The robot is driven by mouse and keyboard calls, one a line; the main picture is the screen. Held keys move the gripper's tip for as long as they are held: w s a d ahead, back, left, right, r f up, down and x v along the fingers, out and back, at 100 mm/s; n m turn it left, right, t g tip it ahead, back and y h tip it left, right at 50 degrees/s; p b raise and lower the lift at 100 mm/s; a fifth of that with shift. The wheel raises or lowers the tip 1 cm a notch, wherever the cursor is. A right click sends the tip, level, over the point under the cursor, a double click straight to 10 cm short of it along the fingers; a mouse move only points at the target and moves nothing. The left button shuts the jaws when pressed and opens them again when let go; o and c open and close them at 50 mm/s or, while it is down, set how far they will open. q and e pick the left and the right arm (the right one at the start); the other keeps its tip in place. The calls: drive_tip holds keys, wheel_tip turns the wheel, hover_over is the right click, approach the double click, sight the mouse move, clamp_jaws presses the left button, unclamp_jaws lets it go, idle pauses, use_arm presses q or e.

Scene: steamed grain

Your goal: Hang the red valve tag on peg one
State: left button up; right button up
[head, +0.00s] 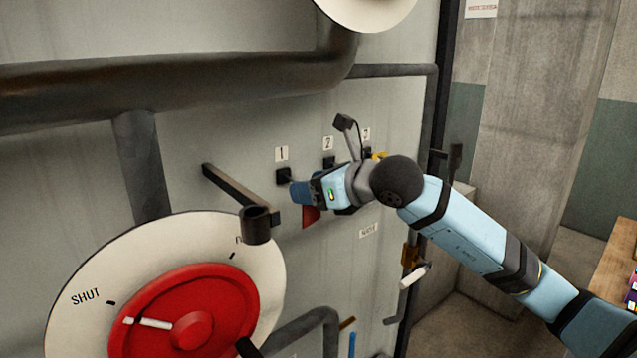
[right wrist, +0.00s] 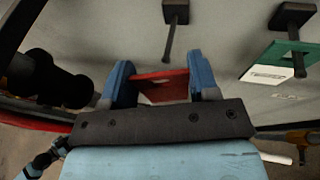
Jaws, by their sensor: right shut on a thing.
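My right gripper (head: 302,192) is shut on the red valve tag (head: 311,216), just below and right of peg one (head: 284,175), a dark peg under the label "1". The right wrist view shows the red tag (right wrist: 160,84) between the blue fingers of the right gripper (right wrist: 161,80). There a bare peg (right wrist: 170,35), seemingly peg one, sticks out beyond the tag. The tag looks apart from it; its hole is hard to make out.
Peg two (head: 329,161) is partly behind my right arm. A green and white tag (right wrist: 282,60) hangs on the peg to the right. A dark bracket with a cup end (head: 256,224) juts out left of my gripper. A red valve wheel (head: 190,315) lies below.

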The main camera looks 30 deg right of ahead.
drive_tip(key=shift+w+a+p, duration=0.2)
drive_tip(key=shift+w+p, duration=0.9)
drive_tip(key=shift+w, duration=0.5)
drive_tip(key=shift+w+f+b, duration=0.3)
drive_tip(key=shift+w+b, duration=0.1)
drive_tip(key=shift+b, duration=0.1)
drive_tip(key=shift+w+a+b, duration=0.15)
drive_tip(key=shift+w+b, duration=0.15)
drive_tip(key=shift+r, duration=0.1)
drive_tip(key=o, duration=1)
